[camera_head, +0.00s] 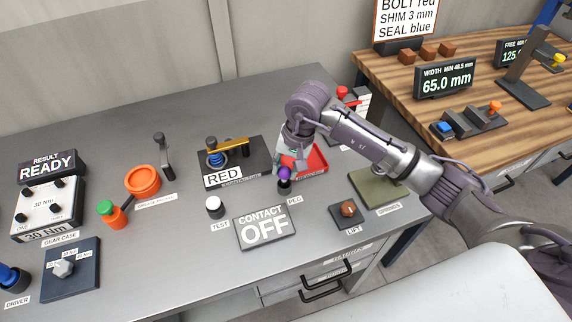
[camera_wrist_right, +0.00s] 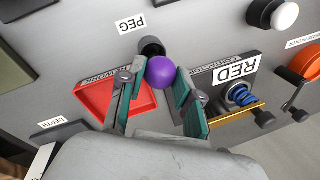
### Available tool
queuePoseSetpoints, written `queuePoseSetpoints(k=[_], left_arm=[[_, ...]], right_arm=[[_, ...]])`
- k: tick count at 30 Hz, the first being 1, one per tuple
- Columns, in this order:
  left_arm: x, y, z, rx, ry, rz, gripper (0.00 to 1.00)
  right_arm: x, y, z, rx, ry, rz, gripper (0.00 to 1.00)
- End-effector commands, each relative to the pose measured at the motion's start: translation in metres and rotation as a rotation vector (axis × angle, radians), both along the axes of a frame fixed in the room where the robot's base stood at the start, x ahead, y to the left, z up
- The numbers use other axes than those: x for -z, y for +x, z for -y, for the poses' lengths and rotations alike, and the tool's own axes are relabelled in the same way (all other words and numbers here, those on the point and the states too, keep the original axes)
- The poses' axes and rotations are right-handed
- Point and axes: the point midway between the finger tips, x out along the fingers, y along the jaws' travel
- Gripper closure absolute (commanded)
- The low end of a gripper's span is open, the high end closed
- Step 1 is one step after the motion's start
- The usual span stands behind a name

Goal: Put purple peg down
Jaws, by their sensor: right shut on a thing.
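The purple peg (camera_head: 284,172) has a round purple head. In the wrist view the purple peg (camera_wrist_right: 160,72) sits between the fingertips of my right gripper (camera_wrist_right: 157,88). My right gripper (camera_head: 287,163) is shut on it from above. A black round holder (camera_wrist_right: 151,46) lies right by the ball, near the PEG label (camera_wrist_right: 131,24). In the head view the black holder (camera_head: 284,186) shows directly under the ball. I cannot tell whether the peg is seated in it. My left gripper is not in view.
A red tray (camera_head: 318,161) lies just right of the gripper. The contactor block with the RED label (camera_head: 223,178) stands to the left. The CONTACT OFF panel (camera_head: 265,240) lies in front, with a white TEST button (camera_head: 214,207) beside it. A lift control (camera_head: 348,210) sits front right.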

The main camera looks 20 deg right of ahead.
Motion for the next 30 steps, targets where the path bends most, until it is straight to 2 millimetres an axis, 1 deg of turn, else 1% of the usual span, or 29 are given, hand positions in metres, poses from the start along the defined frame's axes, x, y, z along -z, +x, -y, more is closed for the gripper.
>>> queuePoseSetpoints(k=[6,7,11,19,23,24,26,30], left_arm=[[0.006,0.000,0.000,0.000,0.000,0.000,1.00],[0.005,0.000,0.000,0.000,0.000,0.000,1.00],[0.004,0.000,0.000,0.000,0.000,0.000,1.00],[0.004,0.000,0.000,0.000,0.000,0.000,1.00],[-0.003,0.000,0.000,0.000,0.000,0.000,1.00],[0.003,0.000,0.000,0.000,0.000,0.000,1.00],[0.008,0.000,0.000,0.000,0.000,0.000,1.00],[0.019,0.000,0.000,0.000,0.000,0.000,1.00]], right_arm=[[0.004,0.000,0.000,0.000,0.000,0.001,1.00],[0.003,0.000,0.000,0.000,0.000,0.000,0.63],[0.002,0.000,0.000,0.000,0.000,0.000,0.41],[0.002,0.000,0.000,0.000,0.000,0.000,0.41],[-0.003,0.000,0.000,0.001,0.001,-0.001,0.41],[-0.005,0.000,0.001,0.001,0.000,0.004,0.41],[-0.013,0.000,0.003,-0.001,-0.001,0.006,0.41],[-0.042,-0.003,0.009,0.000,-0.001,0.008,0.41]])
